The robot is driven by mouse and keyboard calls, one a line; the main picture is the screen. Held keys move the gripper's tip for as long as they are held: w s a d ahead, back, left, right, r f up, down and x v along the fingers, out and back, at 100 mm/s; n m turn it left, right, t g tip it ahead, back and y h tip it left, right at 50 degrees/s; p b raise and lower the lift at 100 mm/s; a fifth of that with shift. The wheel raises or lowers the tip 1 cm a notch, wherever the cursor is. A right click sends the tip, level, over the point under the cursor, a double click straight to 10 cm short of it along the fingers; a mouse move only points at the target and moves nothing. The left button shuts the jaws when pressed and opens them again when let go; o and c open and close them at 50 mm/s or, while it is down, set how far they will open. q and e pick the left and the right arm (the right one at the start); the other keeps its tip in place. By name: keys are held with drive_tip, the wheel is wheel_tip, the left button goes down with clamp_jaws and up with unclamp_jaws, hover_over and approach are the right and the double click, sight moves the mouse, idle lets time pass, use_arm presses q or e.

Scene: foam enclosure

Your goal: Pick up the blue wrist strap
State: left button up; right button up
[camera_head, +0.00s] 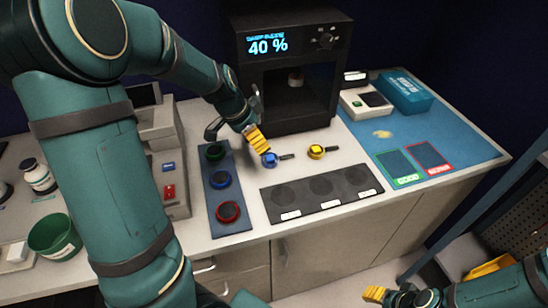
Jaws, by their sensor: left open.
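The blue wrist strap (269,160), a blue coil with a short dark tail, lies on the white counter. My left gripper (257,140), with yellow fingertips, is open just above and behind the strap, on its left side. I cannot tell whether a fingertip touches it. A similar yellow strap (316,152) lies a little to the right. My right gripper (376,294) is low at the lower right, in front of the counter and away from the straps. Its jaw opening cannot be made out.
A dark device reading 40 % (280,118) stands behind the straps. A panel with green, blue and red rings (223,225) lies left. A dark three-spot mat (268,202) lies in front. A blue mat (465,145) at right bears green and red squares and boxes.

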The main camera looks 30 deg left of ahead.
sight(271, 158)
use_arm(q)
drive_tip(key=b+x, duration=0.1)
drive_tip(key=x, duration=0.6)
drive_tip(key=b+x, duration=0.1)
drive_tip(key=x, duration=0.3)
drive_tip(key=shift+d+b, duration=0.25)
drive_tip(key=shift+b, duration=0.05)
drive_tip(key=c, duration=1.1)
